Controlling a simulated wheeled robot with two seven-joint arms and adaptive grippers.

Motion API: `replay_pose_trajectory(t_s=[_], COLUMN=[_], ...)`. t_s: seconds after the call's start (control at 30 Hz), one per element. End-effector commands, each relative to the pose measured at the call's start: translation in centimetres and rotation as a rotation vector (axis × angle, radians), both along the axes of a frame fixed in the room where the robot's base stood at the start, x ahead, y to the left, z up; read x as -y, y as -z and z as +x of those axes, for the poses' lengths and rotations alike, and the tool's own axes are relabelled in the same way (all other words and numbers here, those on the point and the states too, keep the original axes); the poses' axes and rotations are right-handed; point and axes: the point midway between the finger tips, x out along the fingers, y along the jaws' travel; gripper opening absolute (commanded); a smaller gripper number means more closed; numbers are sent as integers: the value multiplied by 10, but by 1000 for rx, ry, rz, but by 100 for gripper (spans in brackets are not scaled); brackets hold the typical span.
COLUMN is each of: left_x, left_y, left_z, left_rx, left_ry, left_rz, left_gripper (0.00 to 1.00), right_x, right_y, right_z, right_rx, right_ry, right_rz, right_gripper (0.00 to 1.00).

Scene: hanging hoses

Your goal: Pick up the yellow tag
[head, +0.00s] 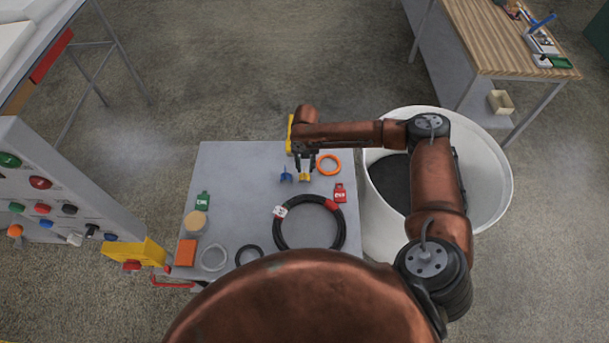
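My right gripper (305,169) reaches over the far part of the grey table. Its two dark fingers look spread apart. A small yellow piece (305,177) shows right at the fingertips; I cannot tell whether the fingers touch it, and its shape is too small to read. It could be the yellow tag. Another yellow thing (290,134) stands at the table's far edge, partly hidden behind my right wrist. A green tag (203,201) lies at the left of the table and a red tag (340,193) at the right. My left gripper is out of view.
A blue piece (286,175) sits just left of the fingertips, an orange ring (328,164) just right. A white tub (490,180) stands right of the grey table (240,165).

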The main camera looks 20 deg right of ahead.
Motion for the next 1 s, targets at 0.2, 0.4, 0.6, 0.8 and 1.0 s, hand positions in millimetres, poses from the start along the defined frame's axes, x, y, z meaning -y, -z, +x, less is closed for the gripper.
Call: replay_pose_trajectory(t_s=[0.2,0.4,0.6,0.8,1.0], left_x=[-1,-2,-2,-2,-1], left_y=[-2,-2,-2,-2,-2], left_z=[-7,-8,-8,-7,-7], left_rx=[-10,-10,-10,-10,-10], left_ry=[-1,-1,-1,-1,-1], left_rz=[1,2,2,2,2], left_gripper=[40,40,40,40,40], right_x=[-3,-2,-2,-2,-2], right_y=[30,35,35,35,35], right_z=[0,0,0,0,0], right_rx=[-1,-1,-1,-1,0], right_ry=[1,1,1,1,1], right_rz=[0,0,0,0,0], right_gripper=[23,23,17,3,0])
